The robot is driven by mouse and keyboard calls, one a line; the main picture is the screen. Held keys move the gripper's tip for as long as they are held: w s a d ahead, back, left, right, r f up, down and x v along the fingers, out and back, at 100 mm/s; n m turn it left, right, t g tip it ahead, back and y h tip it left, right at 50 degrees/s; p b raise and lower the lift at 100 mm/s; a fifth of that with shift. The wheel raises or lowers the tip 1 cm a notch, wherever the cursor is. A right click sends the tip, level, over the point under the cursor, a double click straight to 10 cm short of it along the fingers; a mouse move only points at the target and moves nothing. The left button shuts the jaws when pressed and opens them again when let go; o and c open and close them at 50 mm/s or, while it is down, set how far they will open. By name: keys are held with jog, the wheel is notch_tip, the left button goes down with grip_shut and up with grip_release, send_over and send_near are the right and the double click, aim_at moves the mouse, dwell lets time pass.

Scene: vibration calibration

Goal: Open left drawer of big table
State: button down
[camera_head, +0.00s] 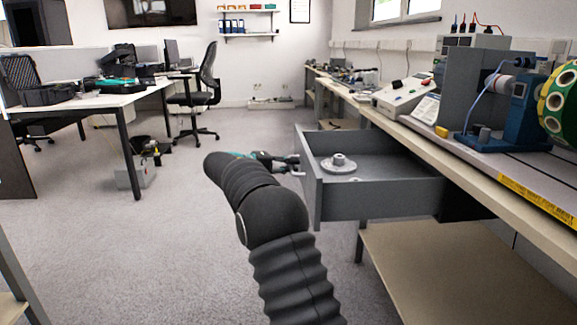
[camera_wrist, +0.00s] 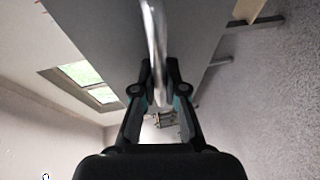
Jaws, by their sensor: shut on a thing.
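The grey drawer (camera_head: 375,203) of the big table (camera_head: 470,180) stands pulled well out under the tabletop. A round metal flange-like part (camera_head: 340,165) lies inside it. My gripper (camera_head: 293,162) is at the drawer's front panel, at the left. In the wrist view my gripper (camera_wrist: 158,100) has its two fingers on either side of the metal bar handle (camera_wrist: 154,40), shut on it. The drawer front (camera_wrist: 110,30) fills the top of the wrist view. The handle is mostly hidden by my gripper in the head view.
A machine with a blue base (camera_head: 490,140) and a control box (camera_head: 405,95) stand on the big table. A lower shelf (camera_head: 430,270) lies beneath. A desk (camera_head: 105,98) and an office chair (camera_head: 200,95) are at the left. The carpet between is clear.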

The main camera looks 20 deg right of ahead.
jog(key=c, duration=1.2)
grip_release()
jog(key=shift+w, duration=0.1)
jog(key=shift+a, duration=0.1)
jog(key=v, duration=1.2)
